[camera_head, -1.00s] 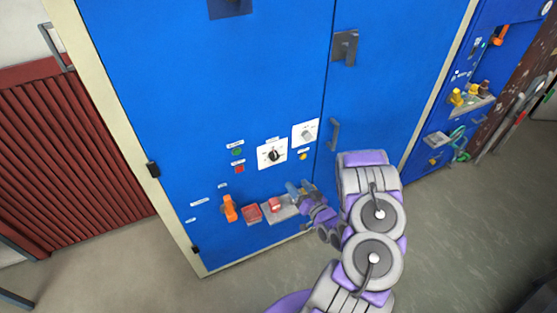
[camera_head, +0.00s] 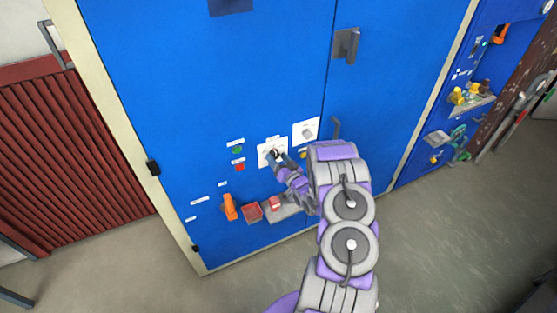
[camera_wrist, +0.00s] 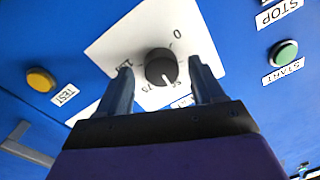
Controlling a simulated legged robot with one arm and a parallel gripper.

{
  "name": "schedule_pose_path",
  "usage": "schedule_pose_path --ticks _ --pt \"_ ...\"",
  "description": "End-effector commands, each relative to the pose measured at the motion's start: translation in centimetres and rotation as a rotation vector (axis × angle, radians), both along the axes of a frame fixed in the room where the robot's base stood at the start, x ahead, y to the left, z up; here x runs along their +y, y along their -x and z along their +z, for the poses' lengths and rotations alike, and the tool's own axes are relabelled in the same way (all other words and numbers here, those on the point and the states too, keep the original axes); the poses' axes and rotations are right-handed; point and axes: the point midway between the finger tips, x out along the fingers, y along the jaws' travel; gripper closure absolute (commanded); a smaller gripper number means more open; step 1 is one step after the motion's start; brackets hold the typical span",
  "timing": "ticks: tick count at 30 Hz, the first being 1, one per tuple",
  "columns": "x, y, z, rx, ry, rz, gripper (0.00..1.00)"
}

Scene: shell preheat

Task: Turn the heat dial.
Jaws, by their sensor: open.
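The heat dial (camera_wrist: 160,67) is a round black knob on a white plate with a number scale, including 0, 50 and 75. In the head view its white plate (camera_head: 265,149) is on the blue cabinet, partly hidden by my gripper. My gripper (camera_wrist: 163,80) is open in the wrist view, one finger on each side of the knob. Gaps show between the fingers and the knob in this view; I cannot tell whether the tips reach around it. In the head view my gripper (camera_head: 277,160) is at the lower part of the plate.
A second plate with a grey knob (camera_head: 307,131) is up and right. A green START button (camera_wrist: 283,53) and a yellow TEST button (camera_wrist: 40,80) flank the dial. An orange handle (camera_head: 229,207), a red box (camera_head: 252,212) and a shelf lie below.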

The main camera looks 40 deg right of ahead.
Motion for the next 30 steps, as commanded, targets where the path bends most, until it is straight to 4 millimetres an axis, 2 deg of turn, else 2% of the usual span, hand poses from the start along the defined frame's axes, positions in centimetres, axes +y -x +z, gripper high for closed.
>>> schedule_pose_path --ticks 7,24,30 --pt "-0.02 -0.07 0.04 -0.001 0.0 0.0 0.33" --pt "-0.11 -0.04 0.04 -0.001 0.0 -0.002 0.87" --pt "-0.14 -0.08 -0.09 0.008 0.041 -0.002 0.88"
